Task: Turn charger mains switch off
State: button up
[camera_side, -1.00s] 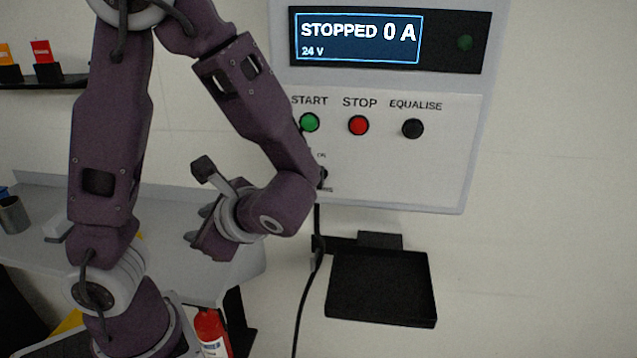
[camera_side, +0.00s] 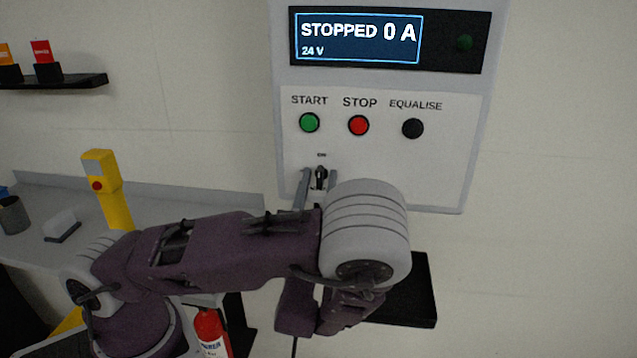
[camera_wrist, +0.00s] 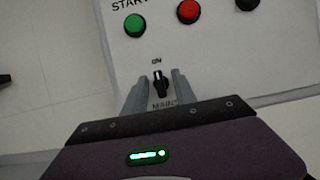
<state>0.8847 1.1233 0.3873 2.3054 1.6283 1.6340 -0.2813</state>
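The charger (camera_side: 455,165) hangs on the wall, and its display (camera_side: 358,38) reads STOPPED 0 A, 24 V. The mains switch is a small black rotary knob (camera_side: 321,177) low on the panel, with ON printed above it; it also shows in the wrist view (camera_wrist: 160,84). Its handle looks close to upright, toward ON. My gripper (camera_side: 320,176) is open, with one grey finger on each side of the knob. In the wrist view the fingers (camera_wrist: 160,80) stand apart around it, and I cannot tell whether they touch it. The MAINS label is partly covered.
Above the switch are the green START button (camera_side: 309,123), red STOP button (camera_side: 358,125) and black EQUALISE button (camera_side: 412,128). A black tray (camera_side: 420,290) is below the charger.

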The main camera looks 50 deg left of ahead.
grip_shut()
jog(key=shift+n, duration=0.5)
jog(key=n+g+y, duration=0.1)
jog(key=n, duration=0.2)
jog(key=n+g+y, duration=0.1)
jog(key=n, duration=0.1)
jog(key=shift+n+g, duration=0.4)
jog(key=n+g, duration=0.1)
jog(key=n, duration=0.2)
jog(key=n+g, duration=0.1)
jog(key=n, duration=0.2)
jog(key=shift+g+y, duration=0.3)
jog(key=shift+g, duration=0.1)
jog(key=n+g, duration=0.2)
jog(key=n, duration=0.5)
jog(key=n+g+h, duration=0.1)
jog(key=n, duration=0.1)
jog(key=shift+d+r+h, duration=0.1)
jog(key=shift+h, duration=0.2)
jog(key=shift+n, duration=0.4)
